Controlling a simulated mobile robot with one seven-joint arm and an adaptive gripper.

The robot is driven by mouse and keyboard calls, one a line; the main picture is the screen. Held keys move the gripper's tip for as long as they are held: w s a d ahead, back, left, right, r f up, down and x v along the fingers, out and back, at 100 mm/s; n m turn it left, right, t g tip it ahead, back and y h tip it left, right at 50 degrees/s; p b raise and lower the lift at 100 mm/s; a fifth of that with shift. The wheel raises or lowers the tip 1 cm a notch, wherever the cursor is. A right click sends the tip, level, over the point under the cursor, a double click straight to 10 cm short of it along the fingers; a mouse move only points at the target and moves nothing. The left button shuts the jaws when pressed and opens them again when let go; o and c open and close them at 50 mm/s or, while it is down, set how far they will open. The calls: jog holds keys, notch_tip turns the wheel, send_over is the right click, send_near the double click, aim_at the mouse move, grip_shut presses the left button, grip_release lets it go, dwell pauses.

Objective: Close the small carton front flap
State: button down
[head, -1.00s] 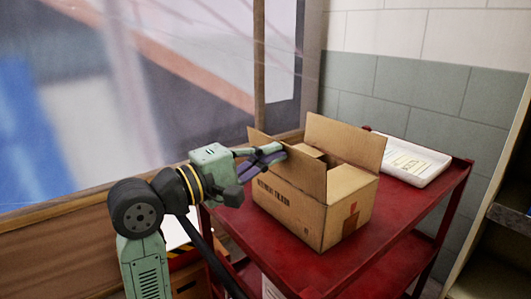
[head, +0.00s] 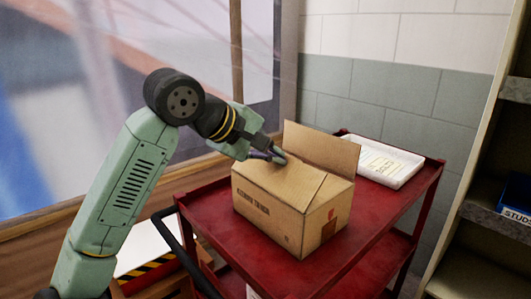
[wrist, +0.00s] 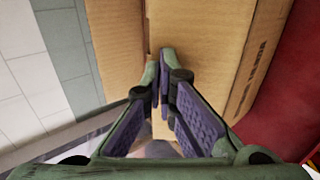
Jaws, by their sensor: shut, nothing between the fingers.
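The small cardboard carton (head: 272,217) stands on a red cart. Its front flap (head: 280,183), above the printed side, is folded down and lies nearly flat over the top. A right-hand end flap (head: 328,190) also lies folded in. The back flap (head: 322,150) stands upright, leaning slightly back. My gripper (head: 278,157) is shut and empty at the left end of the carton top, its fingertips at the front flap. In the wrist view my closed fingers (wrist: 163,65) are over the front flap (wrist: 195,40), beside the upright back flap (wrist: 116,45). Exact contact cannot be told.
The red cart (head: 372,215) has clear top surface right of the carton. A white tray (head: 382,160) sits behind the carton. A shelf unit (head: 485,215) with a blue bin (head: 516,197) is at the right. A wall is behind.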

jog(key=shift+w+d, duration=0.15)
jog(key=shift+d, duration=0.15)
jog(key=shift+w+d+f+g+y+p, duration=0.25)
jog(key=shift+d+g+y, duration=0.15)
jog(key=shift+y, duration=0.2)
jog(key=shift+w+d+f+g+y+p, duration=0.15)
jog(key=shift+d+f+g+y+p, duration=0.1)
jog(key=shift+g+y, duration=0.3)
jog(key=shift+b+x, duration=0.65)
jog(key=shift+x, duration=0.8)
jog(key=shift+f, duration=0.2)
jog(key=shift+r, duration=0.15)
